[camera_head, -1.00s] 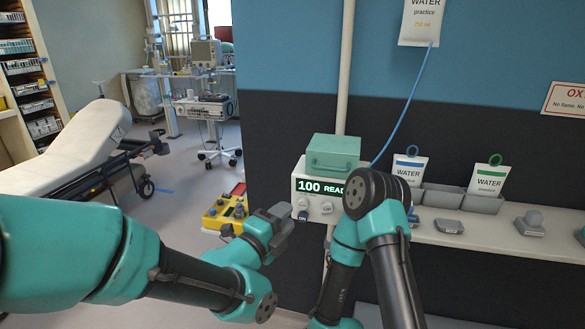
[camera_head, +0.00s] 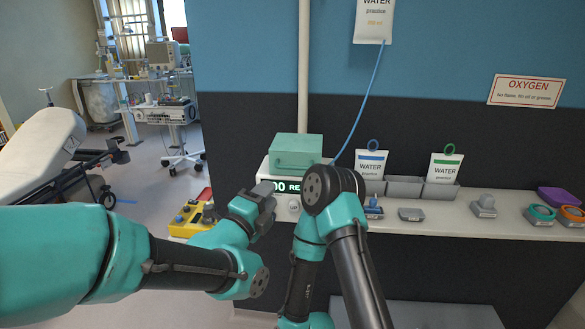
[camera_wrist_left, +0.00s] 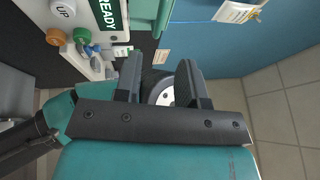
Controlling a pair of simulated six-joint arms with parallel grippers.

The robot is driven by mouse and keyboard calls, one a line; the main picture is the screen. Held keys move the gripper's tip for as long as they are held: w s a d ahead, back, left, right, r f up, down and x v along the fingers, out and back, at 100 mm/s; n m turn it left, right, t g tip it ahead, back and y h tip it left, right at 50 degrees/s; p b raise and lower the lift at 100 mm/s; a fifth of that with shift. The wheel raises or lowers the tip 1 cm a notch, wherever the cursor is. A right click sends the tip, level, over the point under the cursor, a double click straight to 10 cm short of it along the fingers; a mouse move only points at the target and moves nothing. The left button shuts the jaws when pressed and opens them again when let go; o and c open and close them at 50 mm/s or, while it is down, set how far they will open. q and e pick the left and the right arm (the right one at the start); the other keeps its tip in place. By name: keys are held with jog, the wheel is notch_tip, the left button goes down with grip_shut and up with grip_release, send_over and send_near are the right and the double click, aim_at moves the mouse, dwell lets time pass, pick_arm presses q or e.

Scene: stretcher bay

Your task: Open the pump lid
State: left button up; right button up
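The pump is a white box (camera_head: 271,171) with a lit display, standing by the wall at the left end of the shelf. Its green lid (camera_head: 297,151) lies on top and looks closed. My left gripper (camera_head: 262,195) is in front of and below the pump, apart from the lid. The pump's front (camera_wrist_left: 85,28) and a green part of the lid (camera_wrist_left: 149,14) show at the top there. My right arm covers the pump's right part in the head view; its gripper is not visible.
A blue tube (camera_head: 362,105) runs from a hanging water bag (camera_head: 373,20) down behind the pump. Grey bins (camera_head: 404,188) with water pouches, grey blocks and coloured rings (camera_head: 542,213) line the shelf (camera_head: 460,219). A yellow box (camera_head: 187,222) stands at the left.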

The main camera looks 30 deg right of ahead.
aim_at(293, 167)
pick_arm(q)
jog(key=x, duration=1.2)
jog(key=shift+f, duration=0.1)
jog(key=shift+c, duration=0.3)
grip_shut()
